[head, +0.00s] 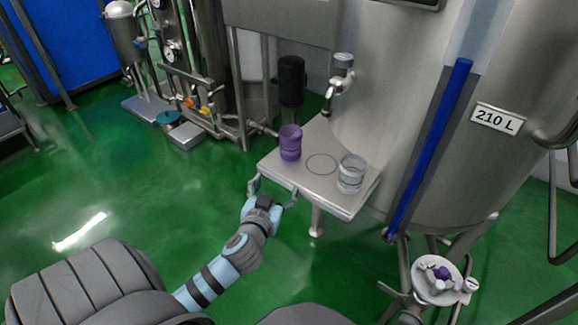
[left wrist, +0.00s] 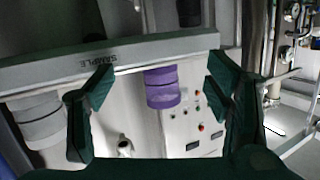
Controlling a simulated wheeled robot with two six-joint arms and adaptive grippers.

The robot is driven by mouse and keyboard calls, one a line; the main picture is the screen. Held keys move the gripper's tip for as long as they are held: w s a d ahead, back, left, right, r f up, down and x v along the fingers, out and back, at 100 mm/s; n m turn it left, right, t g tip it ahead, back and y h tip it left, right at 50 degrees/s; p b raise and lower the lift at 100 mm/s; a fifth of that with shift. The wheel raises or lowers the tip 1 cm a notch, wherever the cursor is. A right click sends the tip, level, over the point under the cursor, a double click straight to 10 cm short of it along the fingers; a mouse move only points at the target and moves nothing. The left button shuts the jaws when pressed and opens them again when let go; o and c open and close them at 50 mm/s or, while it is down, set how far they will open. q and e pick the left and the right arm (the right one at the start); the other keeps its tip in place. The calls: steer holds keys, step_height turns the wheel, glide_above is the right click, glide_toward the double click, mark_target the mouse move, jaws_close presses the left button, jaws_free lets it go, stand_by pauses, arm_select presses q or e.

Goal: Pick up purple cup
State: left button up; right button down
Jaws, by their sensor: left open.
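The purple cup (head: 290,143) stands upright at the back left corner of a small steel shelf (head: 335,200). My left gripper (head: 273,195) is open and empty at the shelf's front left edge, nearer to me than the cup and apart from it. In the left wrist view the picture looks turned over. There the purple cup (left wrist: 162,88) shows between the spread dark fingers (left wrist: 157,88), some way beyond them. The shelf edge marked "SAMPLE" (left wrist: 110,55) crosses the view. My right gripper is not in view.
A clear cup (head: 351,176) stands at the shelf's right, beside a marked ring (head: 321,163). A tap (head: 341,75) sticks out from the large steel tank (head: 440,100) above the shelf. A blue pipe (head: 428,150) runs down the tank. Green floor is open at the left.

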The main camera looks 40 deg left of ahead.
mark_target(291, 132)
arm_select(q)
step_height(291, 132, up, 8)
steer(key=n+t+y, duration=0.1)
steer(key=t, duration=0.1)
steer(key=x, duration=0.4)
steer(key=b+x, duration=0.1)
steer(key=x, duration=0.4)
steer(key=b+x, duration=0.1)
steer(key=x, duration=0.4)
steer(key=shift+w+d+r, duration=0.2)
steer(key=shift+w+d, duration=0.05)
steer(key=shift+d, duration=0.15)
steer(key=shift+s, duration=0.1)
steer(key=c, duration=1.1)
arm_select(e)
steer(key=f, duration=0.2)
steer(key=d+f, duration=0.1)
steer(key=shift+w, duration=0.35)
arm_select(q)
steer(key=shift+c, duration=0.2)
